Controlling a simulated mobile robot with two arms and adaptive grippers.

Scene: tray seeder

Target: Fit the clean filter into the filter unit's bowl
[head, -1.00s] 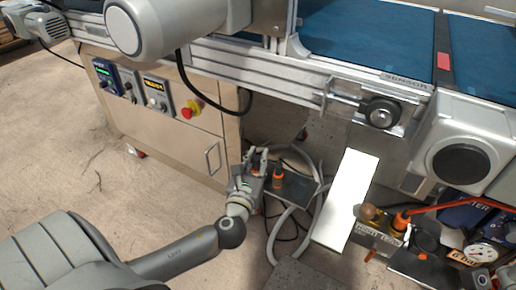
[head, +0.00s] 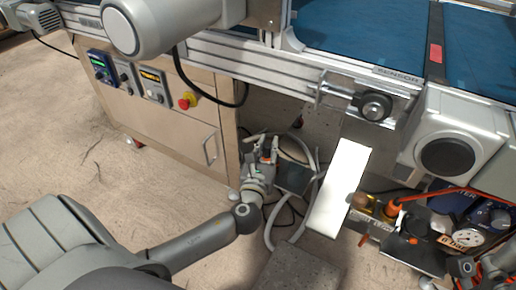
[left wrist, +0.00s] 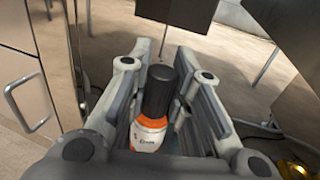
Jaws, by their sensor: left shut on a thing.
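A bright white panel (head: 338,190) stands between my left gripper and the fittings. A pressure gauge (head: 470,238) and an orange hose (head: 450,190) are at the right. Pale hoses (head: 281,225) loop below the plate. A cabinet (head: 170,120) stands left; the floor before it is clear.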

